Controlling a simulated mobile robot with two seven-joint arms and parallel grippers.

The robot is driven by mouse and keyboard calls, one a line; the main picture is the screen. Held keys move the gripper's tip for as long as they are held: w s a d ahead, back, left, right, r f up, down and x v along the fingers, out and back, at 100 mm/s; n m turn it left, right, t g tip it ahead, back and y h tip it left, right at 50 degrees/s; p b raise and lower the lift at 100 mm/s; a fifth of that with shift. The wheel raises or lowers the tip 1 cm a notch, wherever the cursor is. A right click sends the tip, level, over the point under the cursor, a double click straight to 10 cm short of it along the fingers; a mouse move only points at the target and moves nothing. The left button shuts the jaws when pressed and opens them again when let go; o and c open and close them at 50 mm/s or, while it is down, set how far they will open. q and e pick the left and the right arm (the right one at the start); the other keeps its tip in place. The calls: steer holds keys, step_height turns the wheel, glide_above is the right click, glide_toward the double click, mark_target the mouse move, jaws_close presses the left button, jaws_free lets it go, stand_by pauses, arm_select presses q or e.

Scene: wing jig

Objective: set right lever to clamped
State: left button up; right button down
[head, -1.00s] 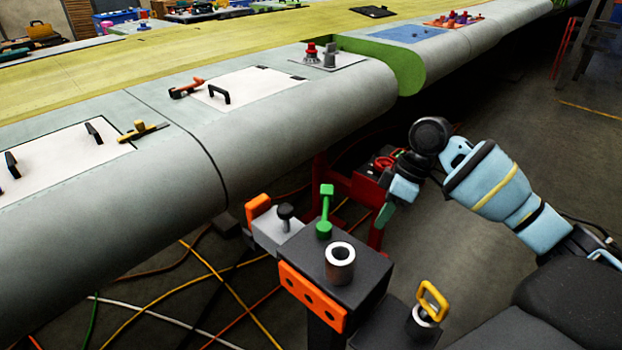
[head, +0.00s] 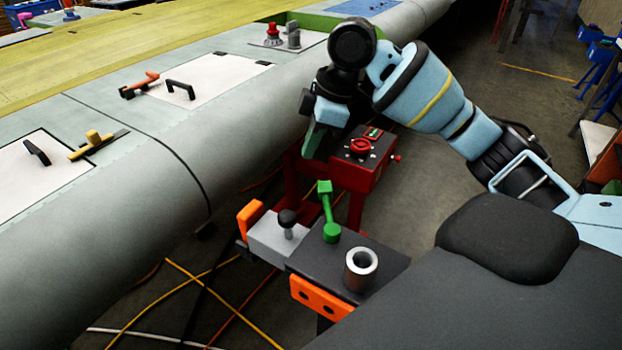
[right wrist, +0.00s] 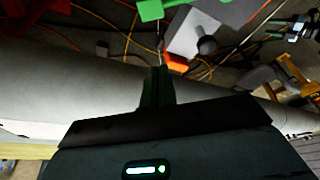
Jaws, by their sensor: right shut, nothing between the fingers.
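A green lever (head: 326,205) stands nearly upright on the dark block (head: 315,250), its top leaning slightly left. Beside it, a black-knobbed pin (head: 287,222) rises from a grey block (head: 272,245). My right gripper (head: 308,153) points down, above and apart from the green lever, beside the wing's edge. In the right wrist view its fingers (right wrist: 157,72) are together and empty; green parts (right wrist: 165,8) show beyond them. My left gripper is out of view.
The long grey wing (head: 200,150) fills the left and back. A red stand (head: 360,170) with a red knob is just behind the dark block. A metal ring (head: 361,265) stands on the block's front. Cables cross the floor; open floor lies at the right.

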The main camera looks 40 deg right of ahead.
mark_target(328, 208)
step_height(328, 208, down, 10)
steer(key=shift+s+d+r, duration=0.15)
steer(key=shift+d+r, duration=0.1)
steer(key=shift+d, duration=0.05)
stand_by(0.6)
steer(key=shift+d, duration=0.1)
stand_by(0.4)
